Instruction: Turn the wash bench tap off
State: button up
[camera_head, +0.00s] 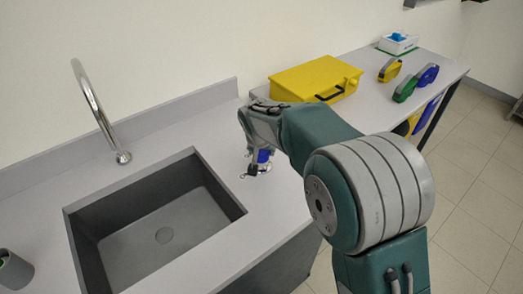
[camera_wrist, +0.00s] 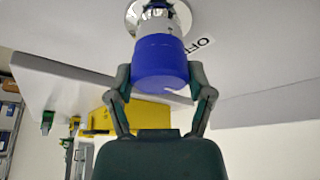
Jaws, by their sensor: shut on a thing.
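The tap handle is a blue knob (camera_wrist: 160,62) on a silver base (camera_wrist: 150,12) set on the wash bench. In the wrist view my gripper (camera_wrist: 160,82) has one finger on each side of the knob and is shut on it. In the head view the knob (camera_head: 263,156) shows below my gripper (camera_head: 255,150), right of the sink, partly hidden by my arm. The curved silver spout (camera_head: 95,105) stands behind the sink (camera_head: 165,225); I cannot make out any water.
A yellow case (camera_head: 316,78) lies on the side table (camera_head: 440,68) behind my arm. Several coloured tape-like items, one of them green (camera_head: 405,89), and a white box (camera_head: 397,44) are further right. A dark cup (camera_head: 14,270) stands at the bench's left front.

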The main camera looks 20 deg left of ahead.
jog(key=shift+s+f, duration=0.1)
jog(key=shift+f, duration=0.1)
jog(key=o, duration=1.1)
jog(key=shift+a, duration=0.1)
jog(key=shift+r, duration=0.25)
jog(key=shift+r, duration=0.35)
jog(key=v, duration=1.1)
